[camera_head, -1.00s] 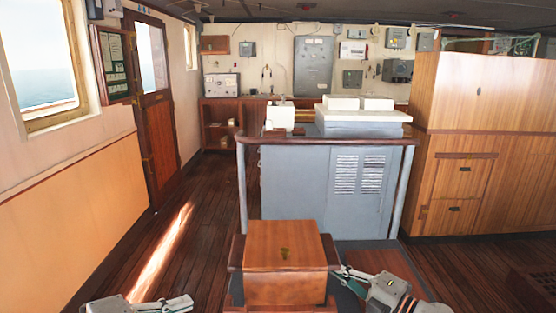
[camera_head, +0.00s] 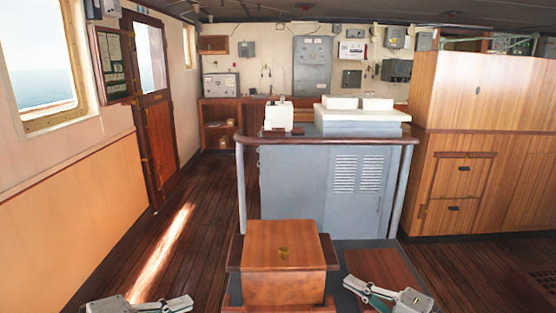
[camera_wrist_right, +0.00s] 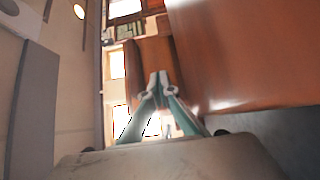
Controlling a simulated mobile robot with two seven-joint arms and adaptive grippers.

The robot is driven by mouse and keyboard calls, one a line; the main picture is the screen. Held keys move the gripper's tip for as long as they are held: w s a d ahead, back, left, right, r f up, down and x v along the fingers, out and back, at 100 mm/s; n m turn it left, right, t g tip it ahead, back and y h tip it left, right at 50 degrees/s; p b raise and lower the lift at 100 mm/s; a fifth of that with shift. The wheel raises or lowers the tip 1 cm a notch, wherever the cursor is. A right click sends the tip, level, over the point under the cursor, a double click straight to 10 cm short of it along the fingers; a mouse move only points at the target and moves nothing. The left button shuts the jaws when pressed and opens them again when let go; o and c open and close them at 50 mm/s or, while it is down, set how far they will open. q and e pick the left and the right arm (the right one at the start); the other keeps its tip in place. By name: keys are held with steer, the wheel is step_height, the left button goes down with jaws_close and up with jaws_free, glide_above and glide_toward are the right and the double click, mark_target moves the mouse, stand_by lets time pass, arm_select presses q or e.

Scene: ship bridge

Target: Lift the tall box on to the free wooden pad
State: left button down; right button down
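The reddish-brown wooden box (camera_head: 284,288) with a brass latch stands upright on a dark wooden support (camera_head: 236,253) at the front centre. A flat brown pad (camera_head: 386,266) lies bare on a grey base to its right, partly behind my right arm. My right gripper (camera_head: 347,282) is shut and empty, just right of the box and apart from it; its fingertips meet in the right wrist view (camera_wrist_right: 159,76). A large wooden face fills the right of that view, probably the box side. My left gripper (camera_head: 191,301) looks shut and empty, left of the box with a gap.
A grey console (camera_head: 310,190) with a wooden rail (camera_head: 330,141) stands behind the box and pad. Wooden cabinets (camera_head: 480,130) line the right side. A door (camera_head: 155,120) and window wall are on the left. Dark plank floor (camera_head: 150,235) is clear at the left.

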steer(key=shift+s+d+r, duration=0.15)
steer(key=shift+s+d, duration=0.1)
steer(key=shift+d, duration=0.35)
steer(key=shift+s+d+r, duration=0.2)
steer(key=shift+s+d, duration=0.2)
steer(key=shift+s, duration=0.05)
steer(key=shift+s+r, duration=0.1)
steer(key=shift+s, duration=3.85)
